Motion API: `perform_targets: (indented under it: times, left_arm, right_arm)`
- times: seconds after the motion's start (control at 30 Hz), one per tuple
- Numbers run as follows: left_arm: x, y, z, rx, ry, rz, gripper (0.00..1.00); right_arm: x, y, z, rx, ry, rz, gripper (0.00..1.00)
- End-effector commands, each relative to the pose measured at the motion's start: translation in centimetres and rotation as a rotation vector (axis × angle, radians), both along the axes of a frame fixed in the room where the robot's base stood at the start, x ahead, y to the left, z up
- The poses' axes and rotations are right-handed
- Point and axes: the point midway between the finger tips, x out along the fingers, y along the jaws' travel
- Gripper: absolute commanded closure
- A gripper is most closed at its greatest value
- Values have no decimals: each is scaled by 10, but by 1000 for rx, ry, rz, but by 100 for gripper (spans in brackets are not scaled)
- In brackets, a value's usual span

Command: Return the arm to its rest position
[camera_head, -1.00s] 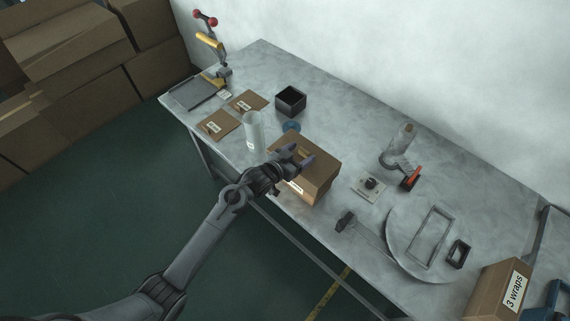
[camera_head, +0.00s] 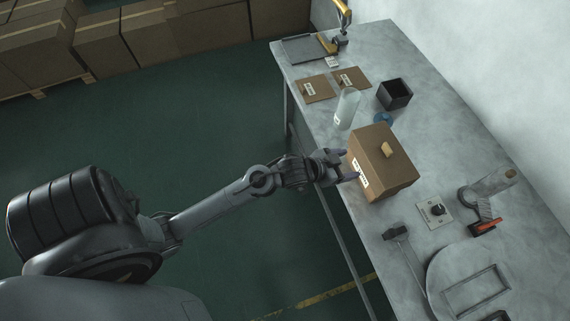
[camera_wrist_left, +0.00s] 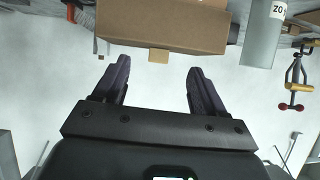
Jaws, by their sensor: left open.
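My left arm reaches in from the left of the head view. Its left gripper (camera_head: 349,165) is open and empty, just left of the labelled face of a cardboard box (camera_head: 398,176) on the table. Whether a fingertip touches the box cannot be told from the head view. In the left wrist view the open fingers of the left gripper (camera_wrist_left: 157,72) have nothing between them, and the cardboard box (camera_wrist_left: 160,25) shows beyond them at the top. A small tan block (camera_head: 387,150) lies on top of the box. My right gripper is out of view.
The grey table (camera_head: 440,120) holds a clear cylinder (camera_head: 347,108), a black open bin (camera_head: 394,94), flat cardboard pieces (camera_head: 316,88), a knob plate (camera_head: 435,211), a dark-headed tool (camera_head: 396,232) and an orange-handled device (camera_head: 485,227). Green floor left of the table is open.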

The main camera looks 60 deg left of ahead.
Motion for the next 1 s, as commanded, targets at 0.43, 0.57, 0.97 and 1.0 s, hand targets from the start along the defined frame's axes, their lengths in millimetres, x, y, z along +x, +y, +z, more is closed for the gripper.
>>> perform_targets:
  times: [0.43,0.57,0.97,1.0]
  left_arm:
    - [-204,-2,-30,147,655,96,29]
    - [-234,-3,-24,151,747,93,29]
    - [-242,-3,48,153,776,90,29]
    - [-242,-3,61,153,776,90,29]
  right_arm:
    - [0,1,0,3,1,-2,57]
    - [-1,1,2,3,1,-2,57]
    - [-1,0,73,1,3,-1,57]
    - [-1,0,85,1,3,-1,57]
